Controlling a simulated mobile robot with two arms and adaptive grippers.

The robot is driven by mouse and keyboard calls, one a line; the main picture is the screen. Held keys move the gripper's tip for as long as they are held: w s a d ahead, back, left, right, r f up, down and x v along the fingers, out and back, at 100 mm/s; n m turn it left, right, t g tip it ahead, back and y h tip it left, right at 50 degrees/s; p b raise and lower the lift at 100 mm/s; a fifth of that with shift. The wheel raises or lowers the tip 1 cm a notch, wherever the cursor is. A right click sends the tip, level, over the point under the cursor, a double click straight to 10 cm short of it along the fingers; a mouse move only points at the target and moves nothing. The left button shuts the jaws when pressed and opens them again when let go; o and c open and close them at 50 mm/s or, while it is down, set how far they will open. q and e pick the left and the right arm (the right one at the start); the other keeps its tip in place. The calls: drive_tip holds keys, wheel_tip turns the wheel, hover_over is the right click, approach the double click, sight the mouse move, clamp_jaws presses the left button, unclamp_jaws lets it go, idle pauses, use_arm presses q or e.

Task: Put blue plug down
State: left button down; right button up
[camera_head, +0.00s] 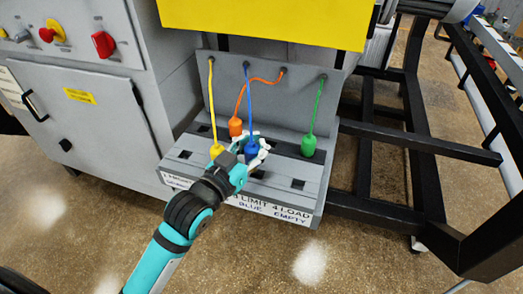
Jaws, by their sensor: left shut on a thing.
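The blue plug (251,147) hangs on its blue cable, which runs up to the grey back panel. My left gripper (258,150) is shut on the blue plug, above the grey socket shelf (305,211). I cannot tell whether the plug's lower end touches the shelf, as the gripper hides it. The orange plug (235,126) is behind, and the green plug (309,146) is to the right on the shelf. My right gripper is not in view.
The shelf has several dark square sockets, one open near the front right (298,184). A label strip (265,208) runs along its front edge. A grey cabinet (85,125) stands at the left, a black metal frame (425,145) at the right. A yellow panel (265,22) overhangs above.

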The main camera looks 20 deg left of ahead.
sight(261, 169)
use_arm(q)
drive_tip(key=shift+w+d, duration=0.25)
drive_tip(key=shift+d, duration=0.15)
drive_tip(key=shift+w+d+f, duration=0.1)
drive_tip(key=shift+f, duration=0.15)
wheel_tip(261, 169, down, 3)
drive_tip(key=shift+f, duration=0.1)
drive_tip(key=shift+f, duration=0.1)
drive_tip(key=shift+f, duration=0.15)
drive_tip(key=c, duration=1.1)
unclamp_jaws()
drive_tip(key=shift+c, duration=0.2)
